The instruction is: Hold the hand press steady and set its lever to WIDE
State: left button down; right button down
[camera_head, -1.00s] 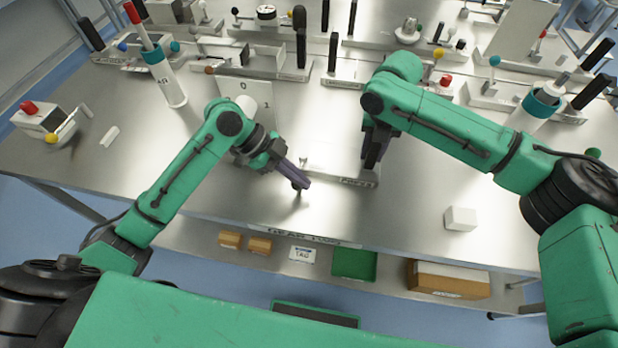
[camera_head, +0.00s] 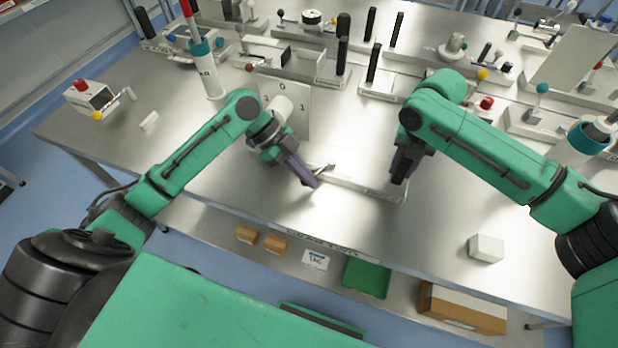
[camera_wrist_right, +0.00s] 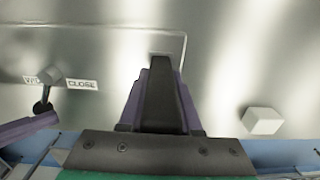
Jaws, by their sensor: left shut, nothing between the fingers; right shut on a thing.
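The hand press (camera_head: 358,186) is a long, low, pale metal base on the table, between my grippers. My right gripper (camera_wrist_right: 160,95) is shut on its upright black handle; the right gripper (camera_head: 398,172) also shows in the head view at the right end of the base. The small lever (camera_wrist_right: 43,102), with a dark knob, is at the other end, beside labels reading CLOSE (camera_wrist_right: 82,84) and a partly hidden WI… (camera_wrist_right: 31,80). The lever points toward the table's front edge. My left gripper (camera_head: 312,183) is shut and empty close beside the lever; contact cannot be told.
A white block (camera_head: 486,248) lies at the front right. A white numbered panel (camera_head: 297,108) stands behind my left gripper. Several other fixtures with dark handles line the back. A box with a red knob (camera_head: 90,96) is at far left. The table front is mostly clear.

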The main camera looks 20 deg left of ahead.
pick_arm(q)
jog(key=shift+a+f, duration=0.1)
jog(key=shift+a, duration=0.05)
pick_arm(e)
jog(key=shift+s+d+f, duration=0.15)
jog(key=shift+f, duration=0.25)
pick_arm(q)
jog(key=s+d, duration=0.1)
jog(key=s+d+r, duration=0.1)
jog(key=d, duration=0.1)
jog(key=shift+s, duration=0.2)
jog(key=w+a+r, duration=0.3)
jog(key=a+r, duration=0.2)
jog(key=r, duration=0.2)
jog(key=shift+w+r, duration=0.25)
jog(key=shift+w+r+p, duration=0.15)
jog(key=shift+r+p, duration=0.5)
jog(key=shift+p, duration=0.05)
pick_arm(e)
jog(key=shift+r, duration=0.3)
jog(key=shift+w, duration=0.2)
jog(key=c, duration=0.5)
grip_release()
jog(key=shift+w, duration=0.1)
pick_arm(q)
jog(key=shift+w+f, duration=0.1)
jog(key=shift+w, duration=0.15)
pick_arm(e)
jog(key=shift+w, duration=0.15)
